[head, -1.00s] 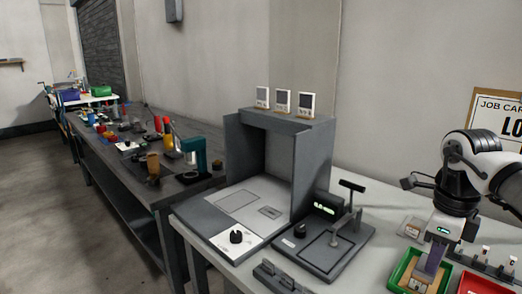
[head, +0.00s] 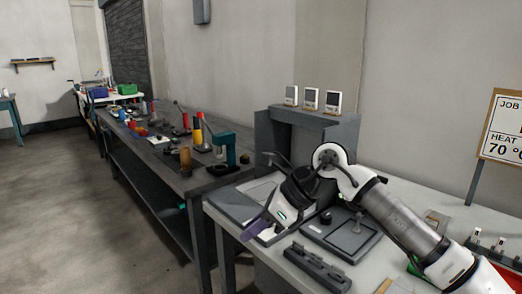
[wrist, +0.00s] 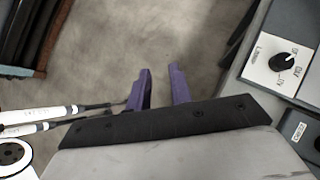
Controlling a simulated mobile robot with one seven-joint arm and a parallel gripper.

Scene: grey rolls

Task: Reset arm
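My gripper (head: 258,228) is at the front edge of the light bench, left of the grey press base, with its purple fingers pointing down and to the left. In the wrist view my gripper (wrist: 161,88) has its two purple fingers apart, with bare floor between them and nothing held. My white and grey arm reaches in from the lower right of the head view and hides part of the workstation.
A grey hooded station (head: 345,128) carries several small white displays. A dial panel (wrist: 280,65) is right of the fingers in the wrist view. A dark rail (head: 318,268) lies on the bench front. A long grey workbench (head: 150,172) with tools stands left; the floor beyond is clear.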

